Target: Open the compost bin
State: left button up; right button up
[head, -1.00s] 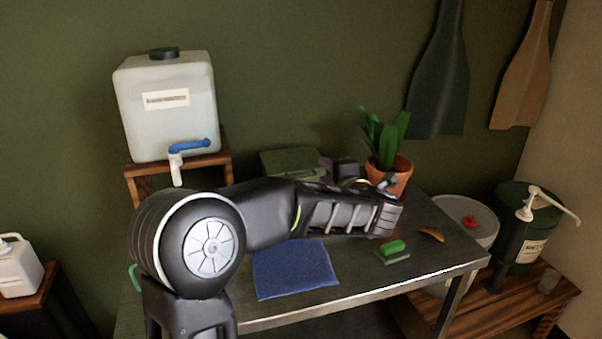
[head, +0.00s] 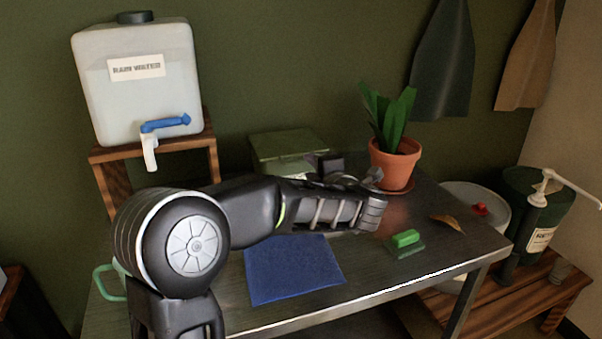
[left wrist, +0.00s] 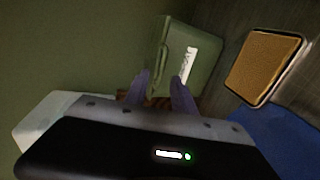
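The likely compost bin is a green lidded box (head: 285,146) at the back of the metal table, left of the potted plant. Its lid looks closed. My left forearm hides its lower right part. In the left wrist view the green box (left wrist: 174,58) has a white label and stands ahead of my left gripper (left wrist: 159,76). The two fingers are apart with nothing visible between them. I cannot tell whether they touch the box. In the head view the fingers are mostly hidden by my arm. My right gripper is not in view.
A rain water tank (head: 135,92) with a blue tap stands at left. A blue cloth (head: 292,278), green sponge (head: 405,238), dry leaf (head: 448,222) and plant pot (head: 395,168) are on the table (head: 440,265). A brown-topped tray (left wrist: 264,66) is beside the box.

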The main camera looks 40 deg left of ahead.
aim_at(303, 162)
pick_arm(q)
jog(key=shift+f, duration=0.15)
jog(key=shift+p+x, duration=0.65)
jog(key=shift+x, duration=3.3)
jog(key=shift+c, duration=0.3)
grip_shut()
jog(key=shift+f, duration=0.1)
